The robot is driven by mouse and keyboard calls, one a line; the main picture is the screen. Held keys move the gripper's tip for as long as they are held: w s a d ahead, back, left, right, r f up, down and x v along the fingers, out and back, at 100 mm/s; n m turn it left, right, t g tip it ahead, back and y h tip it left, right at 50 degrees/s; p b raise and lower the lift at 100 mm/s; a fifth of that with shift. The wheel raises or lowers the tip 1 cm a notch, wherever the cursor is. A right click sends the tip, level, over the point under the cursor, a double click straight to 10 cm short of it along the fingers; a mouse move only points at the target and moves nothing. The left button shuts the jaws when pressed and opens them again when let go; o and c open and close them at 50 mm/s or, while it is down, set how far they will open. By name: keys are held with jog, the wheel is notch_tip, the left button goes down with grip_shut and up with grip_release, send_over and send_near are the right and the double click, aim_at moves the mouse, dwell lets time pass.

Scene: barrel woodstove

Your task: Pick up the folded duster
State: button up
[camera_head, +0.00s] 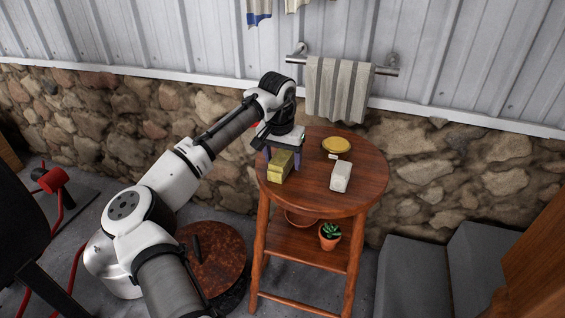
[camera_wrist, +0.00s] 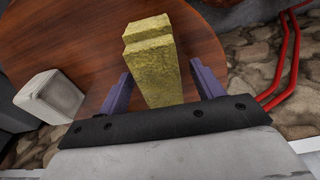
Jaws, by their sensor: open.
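The folded duster appears to be the yellow folded block (camera_head: 281,167) on the left part of the round wooden table top. In the wrist view the yellow block (camera_wrist: 152,62) stands between the two purple fingers, with a stepped, layered end. My gripper (camera_head: 283,157) is above and around it, pointing down. In the wrist view my gripper (camera_wrist: 160,88) is open, one finger on each side of the block.
The wooden table (camera_head: 320,200) also bears a whitish block (camera_head: 341,176) and a round yellow item (camera_head: 336,144). A potted plant (camera_head: 330,236) stands on its lower shelf. A towel rail with a striped cloth (camera_head: 338,88) is on the wall behind. The table's right side is clear.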

aim_at(283, 155)
jog(key=shift+c, duration=0.3)
jog(key=c, duration=1)
jog(key=shift+r, duration=0.1)
notch_tip(283, 155, up, 20)
jog(key=p, duration=0.1)
